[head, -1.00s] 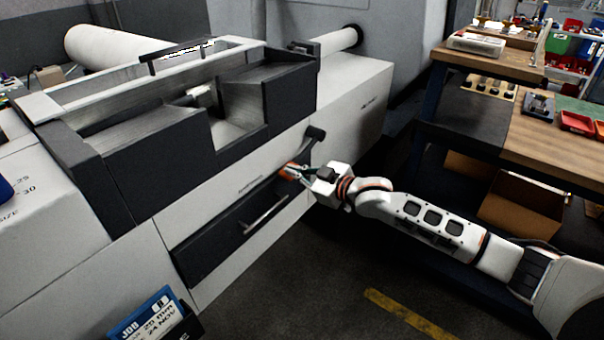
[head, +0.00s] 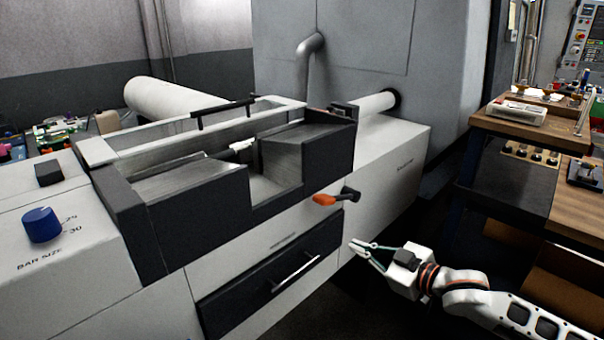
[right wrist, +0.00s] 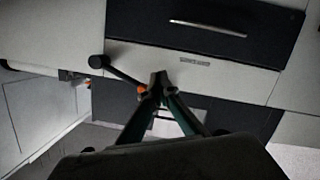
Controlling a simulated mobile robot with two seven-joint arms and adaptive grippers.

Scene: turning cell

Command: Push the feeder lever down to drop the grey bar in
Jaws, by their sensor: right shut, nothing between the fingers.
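The feeder lever, with an orange grip (head: 324,199) and a dark pivot (head: 351,194), sticks out from the front of the white bar feeder, nearly level in the head view. In the right wrist view its dark arm (right wrist: 122,76) runs to the orange grip, partly behind my fingers. My right gripper (head: 352,244) is shut and empty, below and right of the lever grip in the head view, apart from it. Its fingertips show in the right wrist view (right wrist: 160,76). The feeder's open trough (head: 97,150) is on top; I cannot make out the grey bar. My left gripper is not in view.
A dark drawer with a bar handle (head: 296,274) is below the lever. A blue bar size knob (head: 42,224) stands on the left. A wooden-topped bench (head: 555,200) is at the right, beyond my right arm.

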